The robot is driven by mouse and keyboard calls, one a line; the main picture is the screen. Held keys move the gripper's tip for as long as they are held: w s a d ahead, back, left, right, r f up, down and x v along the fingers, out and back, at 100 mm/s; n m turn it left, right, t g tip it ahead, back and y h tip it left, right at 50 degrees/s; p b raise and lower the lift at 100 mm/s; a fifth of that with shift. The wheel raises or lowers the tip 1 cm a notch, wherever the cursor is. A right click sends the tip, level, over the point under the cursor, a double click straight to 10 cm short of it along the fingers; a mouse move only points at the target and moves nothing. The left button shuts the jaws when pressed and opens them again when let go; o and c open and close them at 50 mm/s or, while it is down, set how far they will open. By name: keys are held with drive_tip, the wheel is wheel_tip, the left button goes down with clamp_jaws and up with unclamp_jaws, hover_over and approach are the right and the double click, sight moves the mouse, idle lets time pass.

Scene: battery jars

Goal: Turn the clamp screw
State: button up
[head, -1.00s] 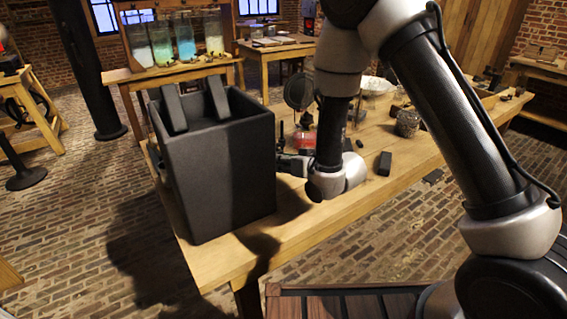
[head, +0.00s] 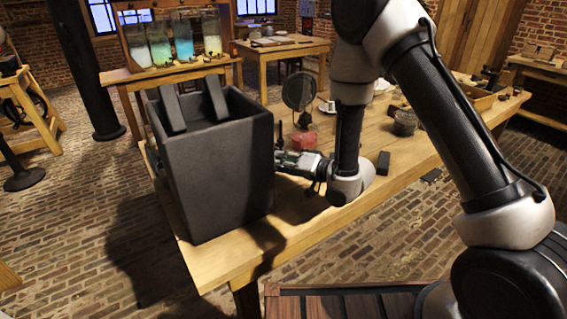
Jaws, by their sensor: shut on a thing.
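A large black open box-shaped jar (head: 215,165) stands upright on the near left end of the wooden table (head: 225,262). Two dark plates (head: 214,98) stick up out of its top. My gripper (head: 282,158) lies low over the table at the jar's right side, pointing left. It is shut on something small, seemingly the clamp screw. The screw itself and the fingertips are too small and too hidden by the jar's edge to make out. A thin dark upright piece (head: 279,131) shows just above the fingers.
Behind my gripper are a round dark disc on a stand (head: 299,91) and a red object (head: 304,141). A black block (head: 383,163) and a grey pot (head: 405,122) stand to the right. The table's front edge is clear.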

idle(0.4)
drive_tip(key=o, duration=1)
wheel_tip(320, 180, up, 10)
drive_tip(key=shift+f, duration=0.1)
